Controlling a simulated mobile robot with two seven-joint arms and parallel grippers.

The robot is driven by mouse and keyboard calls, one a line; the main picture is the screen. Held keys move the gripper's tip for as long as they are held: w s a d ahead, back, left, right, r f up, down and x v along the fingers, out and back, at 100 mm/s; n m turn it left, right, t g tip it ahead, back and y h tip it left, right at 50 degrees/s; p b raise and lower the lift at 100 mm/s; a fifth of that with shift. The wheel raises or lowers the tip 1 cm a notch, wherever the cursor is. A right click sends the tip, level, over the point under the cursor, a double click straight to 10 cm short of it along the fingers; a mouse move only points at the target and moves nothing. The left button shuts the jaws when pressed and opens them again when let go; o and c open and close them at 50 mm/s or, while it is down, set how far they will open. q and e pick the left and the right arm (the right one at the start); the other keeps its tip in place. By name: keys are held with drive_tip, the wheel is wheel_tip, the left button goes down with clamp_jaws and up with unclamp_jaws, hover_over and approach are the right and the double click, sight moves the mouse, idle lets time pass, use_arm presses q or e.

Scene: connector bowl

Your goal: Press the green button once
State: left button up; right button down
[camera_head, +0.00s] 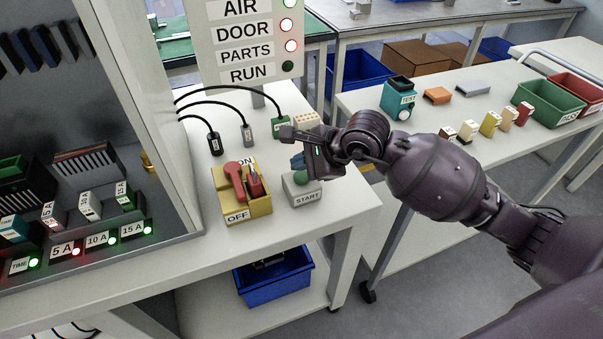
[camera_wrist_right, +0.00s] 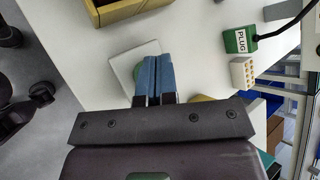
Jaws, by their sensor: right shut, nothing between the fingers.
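The green button (camera_head: 301,178) sits on top of a pale grey box labelled START (camera_head: 304,194), near the right front part of the white table. My right gripper (camera_head: 297,161) is shut and empty, its blue fingertips just above and behind the button in the head view. In the right wrist view the shut fingertips (camera_wrist_right: 155,75) cover part of the green button (camera_wrist_right: 138,75) and of its pale box (camera_wrist_right: 122,66). I cannot tell whether the fingertips touch the button. My left gripper is not in view.
A yellow switch box (camera_head: 246,209) with red levers, marked ON and OFF, stands just left of the START box. Black cables and plugs (camera_head: 214,143) lie behind it. A green plug (camera_head: 281,127) and a cream block (camera_head: 306,122) are behind my gripper. A lamp panel (camera_head: 246,45) stands further back.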

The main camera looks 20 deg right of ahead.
idle(0.3)
idle(0.5)
drive_tip(key=shift+f, duration=0.45)
drive_tip(key=shift+f, duration=0.2)
idle(0.4)
drive_tip(key=shift+f+b, duration=0.3)
idle(0.4)
drive_tip(key=shift+r+p, duration=0.35)
drive_tip(key=shift+r, duration=0.6)
drive_tip(key=shift+r, duration=0.1)
